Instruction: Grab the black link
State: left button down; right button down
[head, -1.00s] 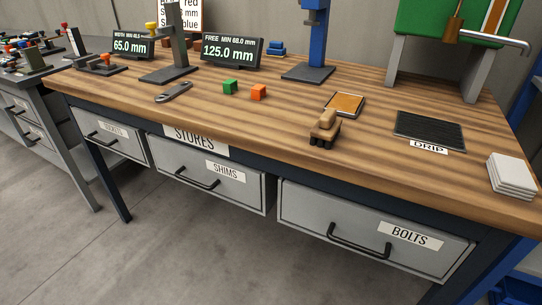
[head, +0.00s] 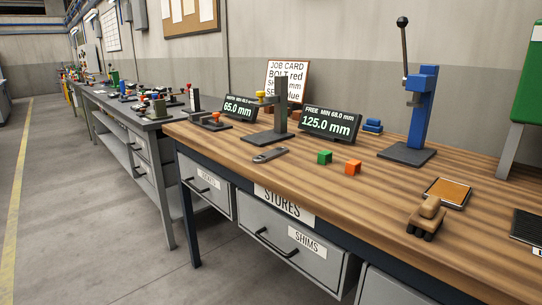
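A dark grey, flat link (head: 269,155) with rounded ends lies on the wooden bench top (head: 300,185) near its front edge, in front of a dark stand (head: 278,120). It looks like the black link, though it reads as dark grey here. Nothing is touching it from above. Neither of my grippers shows in the head view, so I cannot see where they are.
Right of the link sit a green block (head: 324,157) and an orange block (head: 353,167). Behind are two displays (head: 330,123) and a blue press (head: 420,110). A wooden brush (head: 427,217) lies at right. Open floor (head: 90,220) lies left of the bench.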

aim_at(270, 155)
jog(key=i+j+z, duration=0.25)
jog(key=i+j, duration=0.4)
jog(key=j, duration=0.15)
